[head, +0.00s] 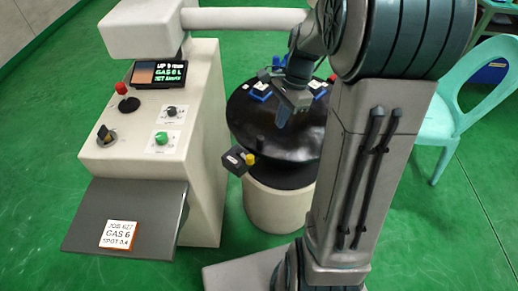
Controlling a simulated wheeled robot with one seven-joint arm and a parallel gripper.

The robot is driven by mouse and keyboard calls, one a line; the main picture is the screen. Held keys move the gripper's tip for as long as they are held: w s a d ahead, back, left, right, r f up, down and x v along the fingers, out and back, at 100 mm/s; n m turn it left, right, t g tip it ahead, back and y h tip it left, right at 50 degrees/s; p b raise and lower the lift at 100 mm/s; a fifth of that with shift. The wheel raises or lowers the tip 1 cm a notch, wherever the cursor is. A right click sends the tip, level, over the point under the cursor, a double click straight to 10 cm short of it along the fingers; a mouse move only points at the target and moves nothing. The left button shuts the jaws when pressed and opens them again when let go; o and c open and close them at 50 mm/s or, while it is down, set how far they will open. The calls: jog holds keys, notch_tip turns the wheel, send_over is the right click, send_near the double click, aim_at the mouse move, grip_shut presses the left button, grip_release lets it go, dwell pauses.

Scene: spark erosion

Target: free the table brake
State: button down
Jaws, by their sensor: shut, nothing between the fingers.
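The round black table (290,150) sits on a cream drum-shaped base. My arm hides the table's right side.
A cream console (205,130) stands left, with a screen (160,74), red knob (121,88), green knob (161,138) and a sloping grey shelf (85,215). Blue fixtures (260,92) sit on the table's far part. A pale green chair (445,120) stands right.

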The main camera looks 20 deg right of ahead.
aim_at(244, 155)
jog(key=b+x, duration=0.1)
jog(key=x, duration=0.9)
jog(key=shift+s+b, duration=0.1)
jog(key=shift+b, duration=0.25)
jog(key=a, duration=0.4)
jog(key=shift+s, duration=0.4)
